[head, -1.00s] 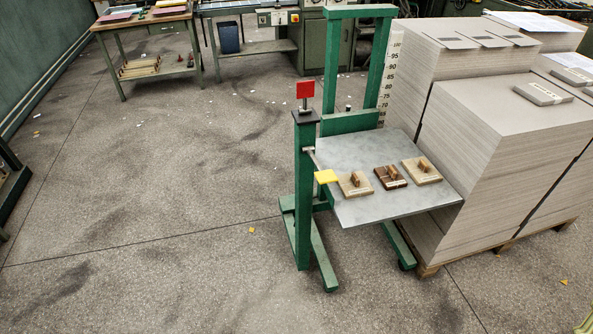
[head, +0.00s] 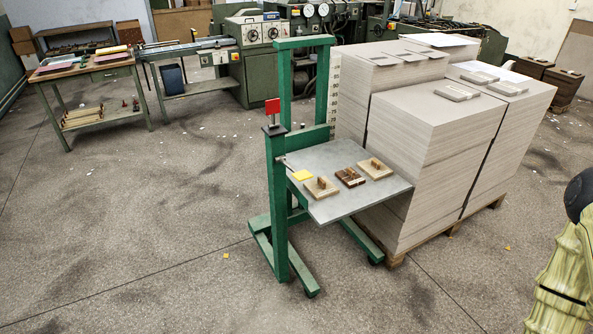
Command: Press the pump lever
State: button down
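A green lift stand (head: 277,205) holds a tilted-looking grey platform (head: 335,209) at its right side. A short thin bar (head: 281,160) juts from the post near the platform's back left edge. My gripper is not in view.
Three small wooden-handled blocks (head: 350,177) lie on the platform. Tall greyboard stacks (head: 425,150) on a pallet (head: 452,231) stand close behind and right. A workbench (head: 90,70) and machines stand at the back. The floor in front and left is clear.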

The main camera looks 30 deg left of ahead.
aim_at(291, 167)
jog(key=u, duration=1.2)
jog(key=i, duration=0.3)
jog(key=u, duration=0.05)
